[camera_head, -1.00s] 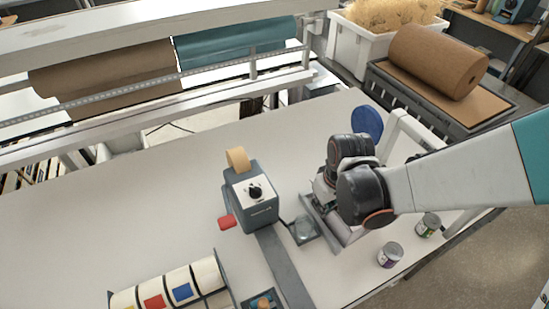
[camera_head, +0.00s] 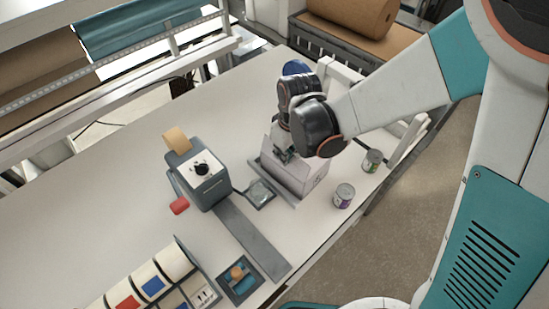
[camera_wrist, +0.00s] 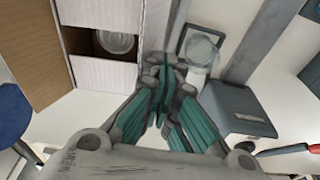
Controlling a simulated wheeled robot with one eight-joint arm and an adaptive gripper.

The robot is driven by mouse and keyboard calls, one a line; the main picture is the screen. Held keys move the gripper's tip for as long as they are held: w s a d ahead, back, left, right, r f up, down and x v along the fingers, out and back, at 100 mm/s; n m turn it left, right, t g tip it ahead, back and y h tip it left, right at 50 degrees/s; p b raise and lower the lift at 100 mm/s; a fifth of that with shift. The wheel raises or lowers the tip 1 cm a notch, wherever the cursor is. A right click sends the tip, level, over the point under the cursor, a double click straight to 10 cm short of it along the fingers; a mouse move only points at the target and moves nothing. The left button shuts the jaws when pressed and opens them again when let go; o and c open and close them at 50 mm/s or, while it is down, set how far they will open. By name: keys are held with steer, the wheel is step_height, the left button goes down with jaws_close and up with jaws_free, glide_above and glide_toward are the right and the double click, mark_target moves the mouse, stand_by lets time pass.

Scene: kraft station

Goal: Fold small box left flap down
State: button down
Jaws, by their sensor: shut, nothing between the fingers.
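The small box (camera_head: 300,172) is pale outside and stands at the table's right part in the head view. In the wrist view the box (camera_wrist: 105,75) fills the upper left. Two pale flaps lie inward over its top with a gap between them, and a round can top (camera_wrist: 115,41) shows in the gap. A brown inner face of the box or a flap (camera_wrist: 32,55) shows at the left. My gripper (camera_head: 283,152) is at the box's near-left side in the head view. Its fingertips (camera_wrist: 162,75) are shut and empty beside the box's right edge in the wrist view; contact is unclear.
A grey tape dispenser (camera_head: 203,183) with a red handle stands left of the box. A small dish (camera_head: 260,193) sits between them. Two cans (camera_head: 344,195) (camera_head: 372,160) stand right of the box near the table edge. A blue disc (camera_head: 297,68) is behind my wrist.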

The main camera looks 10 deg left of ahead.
steer(key=shift+w+f, duration=0.1)
steer(key=shift+w+d+f+b, duration=0.25)
steer(key=shift+w+d+b, duration=0.2)
steer(key=shift+w, duration=0.2)
steer(key=shift+w+d+f+b, duration=0.25)
steer(key=shift+w+d+b, duration=0.1)
steer(key=shift+w+d, duration=0.25)
steer(key=shift+f, duration=0.1)
steer(key=shift+w+d+f+b, duration=0.15)
steer(key=shift+w+f+b, duration=0.2)
steer(key=shift+f+b, duration=0.55)
steer(key=shift+b, duration=0.1)
steer(key=shift+r, duration=0.15)
step_height(320, 180, up, 9)
steer(key=p, duration=0.5)
steer(key=shift+d, duration=0.1)
stand_by(0.4)
